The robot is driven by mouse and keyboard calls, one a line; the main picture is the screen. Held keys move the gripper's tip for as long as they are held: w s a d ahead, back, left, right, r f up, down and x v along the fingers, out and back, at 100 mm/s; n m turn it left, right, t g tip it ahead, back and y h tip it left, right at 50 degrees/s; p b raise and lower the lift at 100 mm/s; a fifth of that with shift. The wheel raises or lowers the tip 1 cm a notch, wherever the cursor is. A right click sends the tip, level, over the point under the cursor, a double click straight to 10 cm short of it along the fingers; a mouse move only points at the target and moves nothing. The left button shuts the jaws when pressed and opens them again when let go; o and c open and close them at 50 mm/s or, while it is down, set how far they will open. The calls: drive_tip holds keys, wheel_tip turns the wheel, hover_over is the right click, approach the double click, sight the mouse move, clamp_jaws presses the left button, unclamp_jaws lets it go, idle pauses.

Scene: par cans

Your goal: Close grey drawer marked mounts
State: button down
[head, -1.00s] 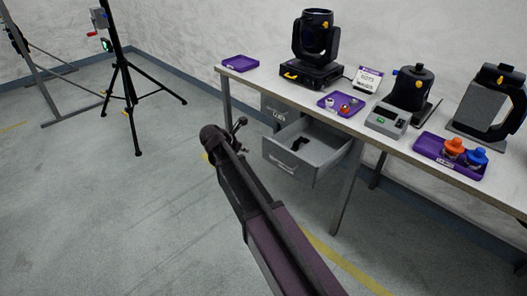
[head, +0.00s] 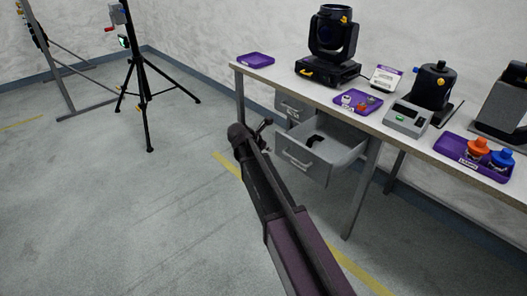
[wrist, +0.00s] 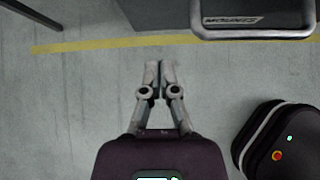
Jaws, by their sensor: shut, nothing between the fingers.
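The grey drawer marked "MOUNTS" (head: 300,164) hangs pulled out under the table, below another grey drawer front. A small black object lies inside it. In the wrist view its labelled front and handle (wrist: 252,33) show at the upper right. My gripper (head: 264,127) is in front of the drawer, to its left in the head view, apart from it. In the wrist view my gripper (wrist: 160,66) has its fingertips together, with nothing between them, over the floor and left of the drawer handle.
The upper drawer (head: 290,106) looks closed. The table (head: 395,128) carries a moving-head light, purple trays and other gear. A table leg (head: 360,190) stands right of the open drawer. A black tripod (head: 140,85) stands at the left. The floor between is clear.

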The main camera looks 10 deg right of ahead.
sight(281, 147)
drive_tip(key=shift+w+d+f+b, duration=0.15)
drive_tip(key=shift+w+d+f, duration=0.1)
drive_tip(key=shift+w+d, duration=0.4)
drive_tip(key=shift+w+d+f+b, duration=0.25)
drive_tip(key=shift+w+d, duration=0.2)
drive_tip(key=shift+d, duration=0.4)
drive_tip(key=shift+w+d+f+b, duration=0.1)
drive_tip(key=shift+w+d+f, duration=0.2)
drive_tip(key=shift+w+d, duration=0.35)
drive_tip(key=shift+s+d, duration=0.1)
